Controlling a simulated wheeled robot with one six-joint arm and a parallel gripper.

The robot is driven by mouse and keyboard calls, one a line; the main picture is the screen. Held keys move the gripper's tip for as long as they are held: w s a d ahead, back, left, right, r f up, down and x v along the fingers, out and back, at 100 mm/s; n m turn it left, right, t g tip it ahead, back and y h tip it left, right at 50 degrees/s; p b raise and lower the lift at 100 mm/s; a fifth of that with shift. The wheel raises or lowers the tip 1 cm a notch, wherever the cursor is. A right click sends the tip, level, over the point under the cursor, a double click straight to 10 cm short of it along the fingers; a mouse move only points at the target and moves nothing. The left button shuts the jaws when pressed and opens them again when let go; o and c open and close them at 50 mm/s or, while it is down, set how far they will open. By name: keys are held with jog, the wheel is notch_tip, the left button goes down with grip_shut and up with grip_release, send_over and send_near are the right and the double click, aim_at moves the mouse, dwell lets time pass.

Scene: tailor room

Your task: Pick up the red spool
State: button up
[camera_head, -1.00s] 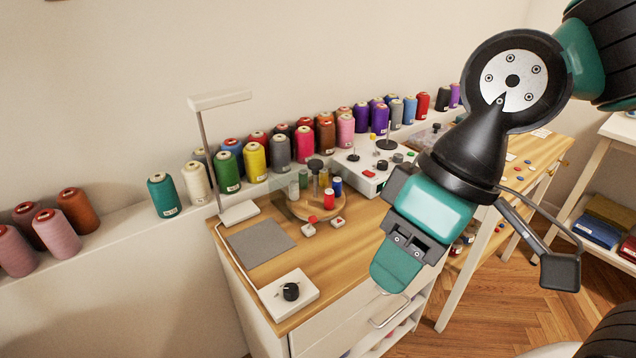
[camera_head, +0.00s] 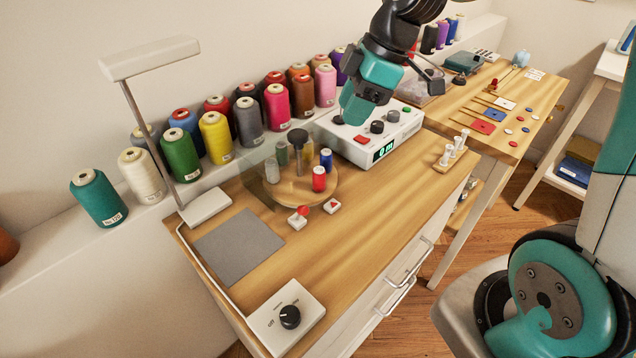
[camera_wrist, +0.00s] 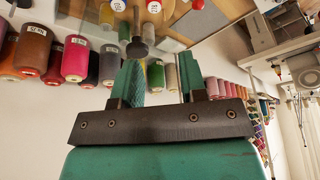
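A small red spool (camera_head: 319,179) stands upright on the front right of a round wooden turntable (camera_head: 290,190) on the desk. A small blue spool (camera_head: 326,160) stands just behind it, and pale and green ones stand at the turntable's left and back. My gripper (camera_head: 349,112) is above the desk, up and right of the red spool and apart from it, near the control box. In the wrist view its two green fingers (camera_wrist: 162,75) are spread with nothing held between them. Small spool tops show at that view's top edge.
A dark-knobbed post (camera_head: 298,138) rises from the turntable, with a clear panel at its left. A white control box (camera_head: 375,135) stands at the right. A lamp (camera_head: 150,57) overhangs the left side. Large spools line the back ledge.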

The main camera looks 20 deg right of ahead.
aim_at(317, 178)
jog(key=x, duration=1.7)
jog(key=shift+w+d+f, duration=0.3)
jog(key=shift+f, duration=0.1)
jog(key=shift+c, duration=0.2)
jog(key=c, duration=0.6)
